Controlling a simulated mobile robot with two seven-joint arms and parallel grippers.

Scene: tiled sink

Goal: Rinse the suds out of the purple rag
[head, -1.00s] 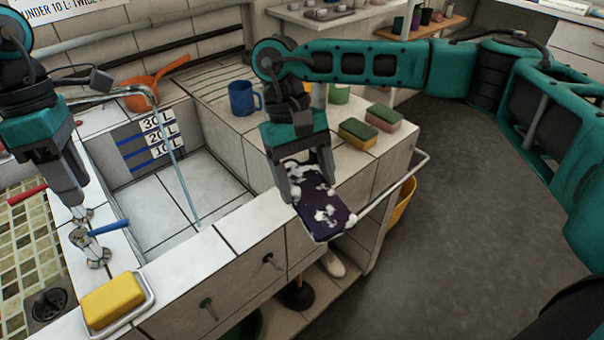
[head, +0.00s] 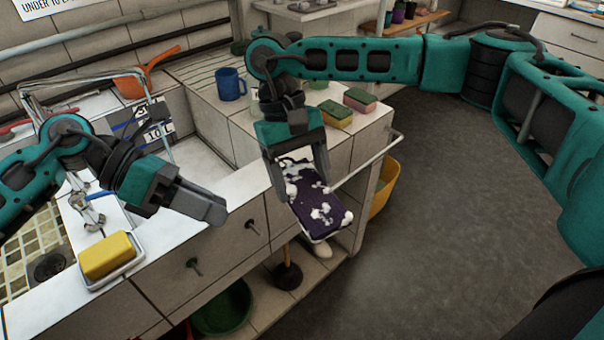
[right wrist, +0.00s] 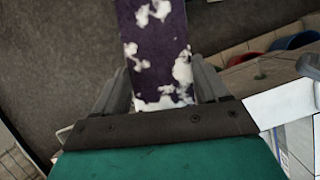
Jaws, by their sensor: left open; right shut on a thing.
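The purple rag (head: 315,205), patched with white suds, hangs outside the sink, beyond the counter's front edge. My right gripper (head: 305,185) is shut on it; in the right wrist view the sudsy rag (right wrist: 155,45) extends out between the fingers (right wrist: 163,88). My left gripper (head: 215,208) is open and empty, in front of the sink's near wall, left of the rag. The tiled sink basin (head: 198,158) is partly hidden behind my left arm. The faucet (head: 148,82) has a thin stream of water (head: 168,148) falling from its spout.
A yellow sponge (head: 106,255) lies in a dish on the near ledge by the blue-handled tap (head: 97,195). A blue mug (head: 230,84) and two sponges (head: 335,113) stand on the counter. A metal rail (head: 370,160) runs beside the rag. Open floor lies right.

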